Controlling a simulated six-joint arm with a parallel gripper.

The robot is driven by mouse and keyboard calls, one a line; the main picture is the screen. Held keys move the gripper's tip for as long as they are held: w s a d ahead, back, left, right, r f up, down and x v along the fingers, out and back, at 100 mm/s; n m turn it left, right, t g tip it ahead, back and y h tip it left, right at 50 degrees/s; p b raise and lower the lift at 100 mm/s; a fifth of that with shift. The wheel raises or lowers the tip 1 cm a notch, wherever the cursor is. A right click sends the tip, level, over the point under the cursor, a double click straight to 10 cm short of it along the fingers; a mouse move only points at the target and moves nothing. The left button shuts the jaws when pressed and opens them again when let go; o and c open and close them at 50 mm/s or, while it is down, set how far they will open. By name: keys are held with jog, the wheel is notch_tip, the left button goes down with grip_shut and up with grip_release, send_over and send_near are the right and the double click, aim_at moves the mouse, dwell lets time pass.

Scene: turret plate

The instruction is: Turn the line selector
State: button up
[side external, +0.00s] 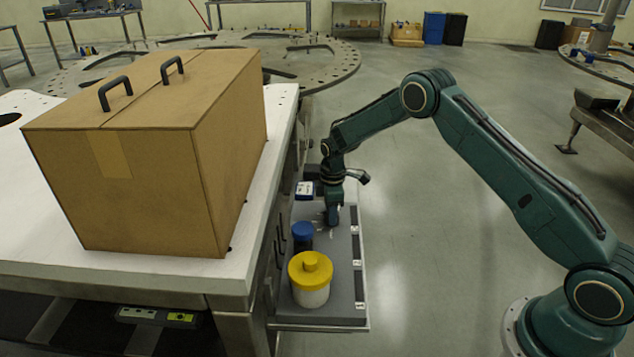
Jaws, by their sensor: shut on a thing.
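My gripper (332,220) points down at the grey shelf-like panel (340,300) on the side of the white table, with its fingertips low at the surface. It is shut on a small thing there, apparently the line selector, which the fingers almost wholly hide. Small white marks show on the panel beside the fingertips. I cannot read the selector's setting or the marks.
A yellow-lidded white jar (310,278) and a blue-capped dark container (302,236) stand on the panel nearer the camera. A small white-and-blue box (304,190) is just left of my gripper. Floor right of the panel is clear.

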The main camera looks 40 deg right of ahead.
jog(key=shift+m, duration=0.4)
jog(key=m, duration=0.3)
jog(key=shift+m, duration=0.3)
jog(key=m, duration=1.3)
jog(key=o, duration=1)
